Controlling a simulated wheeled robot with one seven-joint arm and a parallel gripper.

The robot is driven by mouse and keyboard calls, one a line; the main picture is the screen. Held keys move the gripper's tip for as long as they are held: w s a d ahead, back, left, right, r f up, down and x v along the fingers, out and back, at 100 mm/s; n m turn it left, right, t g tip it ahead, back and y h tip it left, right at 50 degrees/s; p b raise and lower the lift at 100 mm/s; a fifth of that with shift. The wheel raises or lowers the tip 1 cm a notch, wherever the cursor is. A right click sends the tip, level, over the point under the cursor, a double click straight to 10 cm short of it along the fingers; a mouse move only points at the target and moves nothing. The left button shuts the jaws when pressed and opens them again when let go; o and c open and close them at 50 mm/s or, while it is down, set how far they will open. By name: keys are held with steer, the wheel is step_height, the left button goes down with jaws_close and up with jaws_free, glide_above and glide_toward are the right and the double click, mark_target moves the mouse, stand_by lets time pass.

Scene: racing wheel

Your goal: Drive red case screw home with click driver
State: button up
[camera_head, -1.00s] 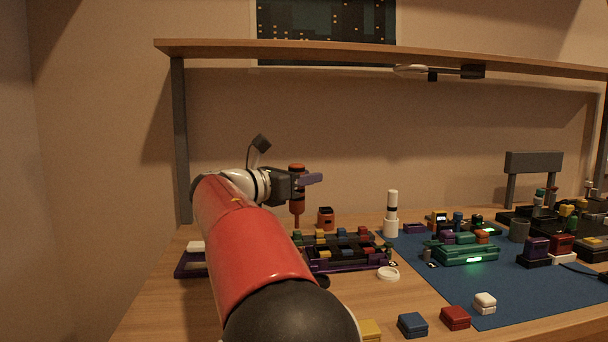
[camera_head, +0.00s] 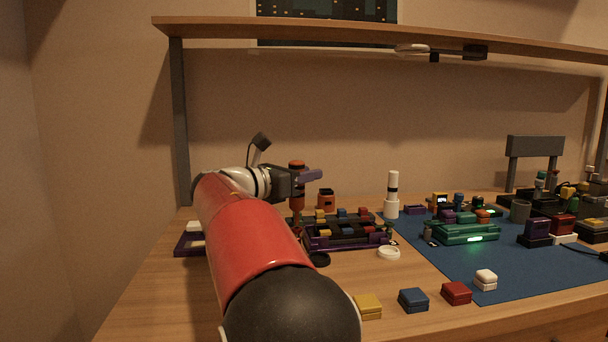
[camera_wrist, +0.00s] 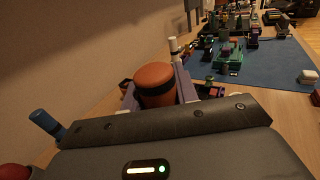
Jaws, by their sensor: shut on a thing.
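My gripper (camera_head: 298,180) is shut on the orange-red click driver (camera_head: 297,197) and holds it upright. The driver's thin shaft points down at the left end of the purple-framed case (camera_head: 345,246) with coloured keys. The tip reaches close to that corner; I cannot tell whether it touches anything. The red case screw cannot be made out clearly. A green knob-like part (camera_head: 388,228) stands at the case's right end. In the wrist view, the driver's orange cap (camera_wrist: 154,82) sits between purple fingers, which hide its shaft.
An orange holder (camera_head: 326,199) and a white-and-black cylinder (camera_head: 392,197) stand behind the case. A white ring (camera_head: 389,253) and a black ring (camera_head: 319,259) lie in front. Small coloured boxes (camera_head: 413,299) line the front edge. A blue mat (camera_head: 470,275) with a green device (camera_head: 463,233) is at right.

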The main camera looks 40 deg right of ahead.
steer(key=shift+f, duration=0.75)
stand_by(2.2)
steer(key=shift+r, duration=0.1)
step_height(320, 180, up, 6)
steer(key=p, duration=0.3)
steer(key=shift+r, duration=0.15)
stand_by(0.6)
